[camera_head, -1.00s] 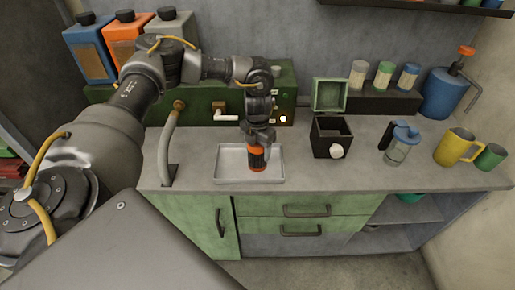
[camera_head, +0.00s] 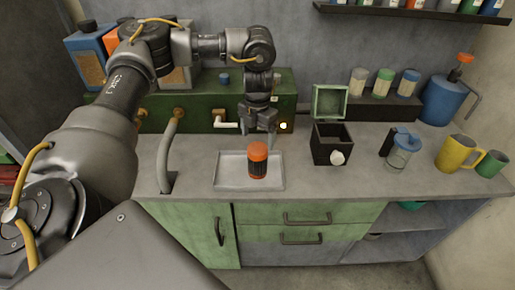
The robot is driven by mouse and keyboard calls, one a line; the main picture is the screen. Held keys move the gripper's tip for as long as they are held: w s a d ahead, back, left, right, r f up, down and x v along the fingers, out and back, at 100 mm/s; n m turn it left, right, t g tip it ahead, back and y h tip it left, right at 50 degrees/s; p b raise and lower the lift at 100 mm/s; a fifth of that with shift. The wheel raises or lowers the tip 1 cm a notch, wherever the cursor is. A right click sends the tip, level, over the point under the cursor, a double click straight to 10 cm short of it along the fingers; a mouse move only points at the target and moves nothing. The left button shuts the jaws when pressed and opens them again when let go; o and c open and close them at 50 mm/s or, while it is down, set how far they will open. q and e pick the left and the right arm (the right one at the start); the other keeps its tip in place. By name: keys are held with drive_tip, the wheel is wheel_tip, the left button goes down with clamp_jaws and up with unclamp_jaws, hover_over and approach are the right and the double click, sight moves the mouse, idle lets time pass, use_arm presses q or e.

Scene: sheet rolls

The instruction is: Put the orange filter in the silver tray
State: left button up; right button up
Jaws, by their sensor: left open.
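The orange filter (camera_head: 258,160), orange at both ends with a dark band, stands upright in the silver tray (camera_head: 228,180) on the grey counter. My left gripper (camera_head: 258,140) is above and just behind the filter. Its fingers point down, open and apart from the filter's top. My right gripper is not in view.
A glass jar with a blue lid (camera_head: 402,150), a yellow mug (camera_head: 453,149) and a green cup (camera_head: 490,163) are farther right. A grey curved pipe (camera_head: 168,152) rises at the left.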

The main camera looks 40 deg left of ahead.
use_arm(q)
drive_tip(key=shift+r, duration=1.5)
drive_tip(key=shift+s+a, duration=0.1)
